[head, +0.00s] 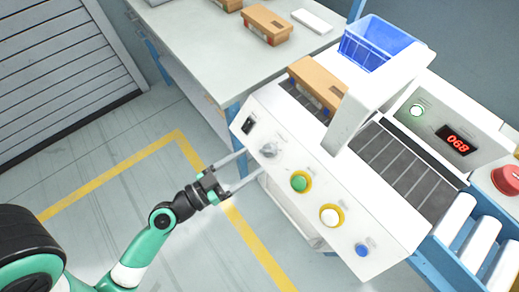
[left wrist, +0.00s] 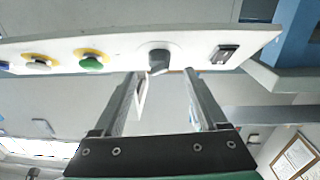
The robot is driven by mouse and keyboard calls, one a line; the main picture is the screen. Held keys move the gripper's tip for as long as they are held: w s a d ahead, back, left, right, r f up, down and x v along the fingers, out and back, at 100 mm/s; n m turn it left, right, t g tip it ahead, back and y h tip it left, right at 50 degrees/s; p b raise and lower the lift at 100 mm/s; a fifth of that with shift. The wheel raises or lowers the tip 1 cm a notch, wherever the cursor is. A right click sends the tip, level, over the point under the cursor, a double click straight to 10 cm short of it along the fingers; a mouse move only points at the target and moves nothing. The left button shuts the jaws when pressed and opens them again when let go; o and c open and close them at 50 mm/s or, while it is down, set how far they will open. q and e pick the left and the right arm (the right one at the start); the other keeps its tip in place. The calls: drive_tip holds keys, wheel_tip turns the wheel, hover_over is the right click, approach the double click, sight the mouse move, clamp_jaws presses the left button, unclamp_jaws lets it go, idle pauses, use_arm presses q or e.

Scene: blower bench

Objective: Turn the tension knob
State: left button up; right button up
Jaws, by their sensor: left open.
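The tension knob (head: 269,149) is a grey pointer knob on the sloping white front panel (head: 283,226), between a black rocker switch and a green button. In the left wrist view the knob (left wrist: 159,58) shows beyond the fingertips, centred between them, with its pointer tilted. My left gripper (head: 254,161) is open and empty in front of the panel. Its two long fingers point at the panel, one on each side of the knob's line. In the left wrist view the gripper (left wrist: 160,73) appears short of the knob, with no contact visible. My right gripper is out of view.
The panel also carries the rocker switch (head: 248,126), green button (head: 299,183), white button (head: 329,216) and blue button (head: 362,249). A carton (head: 318,79) sits on the conveyor beside a white housing (head: 375,95). A display (head: 455,139) reads 068. A red stop button (head: 508,178) is at right.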

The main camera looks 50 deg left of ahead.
sight(265, 153)
use_arm(q)
drive_tip(key=w+p, duration=0.1)
drive_tip(key=w, duration=0.3)
drive_tip(key=shift+w+d, duration=0.1)
drive_tip(key=shift+w, duration=0.1)
drive_tip(key=shift+c, duration=0.2)
clamp_jaws()
